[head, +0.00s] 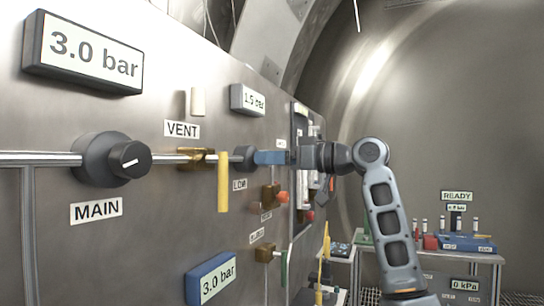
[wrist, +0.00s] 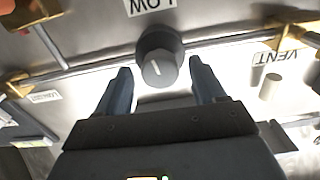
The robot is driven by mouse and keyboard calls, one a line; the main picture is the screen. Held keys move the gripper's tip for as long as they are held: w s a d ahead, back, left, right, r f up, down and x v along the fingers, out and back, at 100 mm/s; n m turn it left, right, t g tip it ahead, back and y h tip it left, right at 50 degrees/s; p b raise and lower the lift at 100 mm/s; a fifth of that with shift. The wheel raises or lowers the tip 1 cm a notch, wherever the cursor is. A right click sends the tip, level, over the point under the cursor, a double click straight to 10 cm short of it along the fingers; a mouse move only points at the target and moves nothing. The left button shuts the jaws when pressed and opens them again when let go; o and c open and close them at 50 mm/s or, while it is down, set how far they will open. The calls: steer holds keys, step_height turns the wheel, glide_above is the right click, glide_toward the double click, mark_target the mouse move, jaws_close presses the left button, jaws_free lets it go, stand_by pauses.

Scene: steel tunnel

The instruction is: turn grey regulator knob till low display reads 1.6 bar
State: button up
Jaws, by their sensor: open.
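The grey LOW regulator knob (head: 241,153) sits on the panel pipe, just above its LOW label (head: 239,184). In the wrist view the knob (wrist: 158,68) faces me, with a white pointer line close to upright in the picture. My gripper (wrist: 160,70) is open, its two blue fingers on either side of the knob, with a visible gap on each side. In the head view my gripper (head: 268,157) is right of the knob and hides part of it. The low display (head: 248,99) is small and blurred; it seems to read 1.5 or 1.6 bar.
A larger MAIN knob (head: 115,160) sits at left, below a display (head: 83,54) reading 3.0 bar. A yellow lever (head: 223,182) hangs from the brass VENT valve (head: 197,158). A blue-framed display (head: 211,279) is lower. A bench (head: 470,256) stands at right.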

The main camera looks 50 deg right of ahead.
steer(key=shift+w+a, duration=0.1)
steer(key=shift+w, duration=0.2)
